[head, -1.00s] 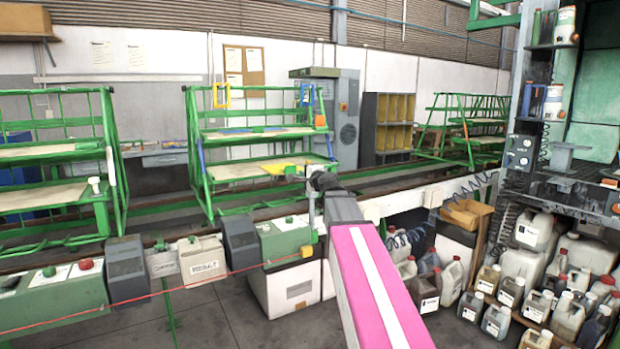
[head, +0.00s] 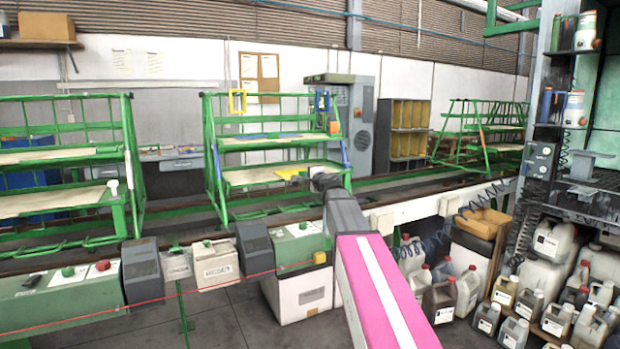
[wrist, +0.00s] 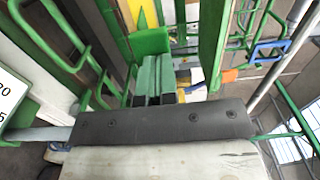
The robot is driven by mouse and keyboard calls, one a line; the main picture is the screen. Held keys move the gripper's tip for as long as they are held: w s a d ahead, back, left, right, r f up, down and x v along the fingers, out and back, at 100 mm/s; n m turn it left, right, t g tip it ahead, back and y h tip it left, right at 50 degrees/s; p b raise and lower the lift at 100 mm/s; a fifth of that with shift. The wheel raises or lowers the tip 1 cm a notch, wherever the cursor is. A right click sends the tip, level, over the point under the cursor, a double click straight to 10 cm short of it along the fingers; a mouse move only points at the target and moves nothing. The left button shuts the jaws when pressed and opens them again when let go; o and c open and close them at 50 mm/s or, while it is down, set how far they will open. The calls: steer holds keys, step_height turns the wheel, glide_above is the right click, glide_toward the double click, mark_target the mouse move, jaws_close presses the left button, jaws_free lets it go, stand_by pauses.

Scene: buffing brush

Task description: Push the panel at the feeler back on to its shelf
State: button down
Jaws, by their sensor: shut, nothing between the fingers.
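A yellow panel (head: 291,172) lies on the lower board of the middle green rack (head: 262,176), at its front right part. In the head view the dark end of my arm (head: 325,182) is just below and right of the panel; whether they touch cannot be told. In the wrist view my gripper (wrist: 155,70) is shut and empty, its grey-green fingers side by side. A green block (wrist: 150,42) is right at the fingertips. A yellow surface with a green pointed mark (wrist: 140,15) is beyond it, perhaps the panel. I cannot make out the feeler.
A rail with a white beam (head: 440,200) runs between me and the racks. Control boxes (head: 215,262) and a red cord line the near side. Another green rack (head: 75,180) stands left. Canisters (head: 480,290) crowd the floor at right. Green rack bars surround the gripper in the wrist view.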

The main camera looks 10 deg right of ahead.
steer(key=x, duration=0.7)
steer(key=shift+s, duration=0.1)
steer(key=v, duration=1.4)
steer(key=s+a+f+n+g, duration=0.2)
steer(key=s+f+n+g, duration=0.15)
steer(key=f, duration=0.55)
steer(key=s+a+f+n+g, duration=0.2)
steer(key=s+f, duration=0.2)
steer(key=f, duration=0.4)
steer(key=s+a+f+n+g, duration=0.2)
steer(key=s+f+n+g, duration=0.15)
steer(key=f, duration=0.55)
steer(key=s+d+f+n+g+h, duration=0.2)
steer(key=s+f+g, duration=0.2)
steer(key=s+f, duration=0.5)
steer(key=s+d+f+n+g+h, duration=0.2)
steer(key=s+f+n+g+h, duration=0.1)
steer(key=s+f, duration=0.6)
steer(key=s+g, duration=0.1)
steer(key=s, duration=0.1)
steer(key=shift+s+d+f+h, duration=0.2)
steer(key=shift+s+f+h, duration=0.1)
steer(key=shift+s+f, duration=0.1)
steer(key=shift+a, duration=0.15)
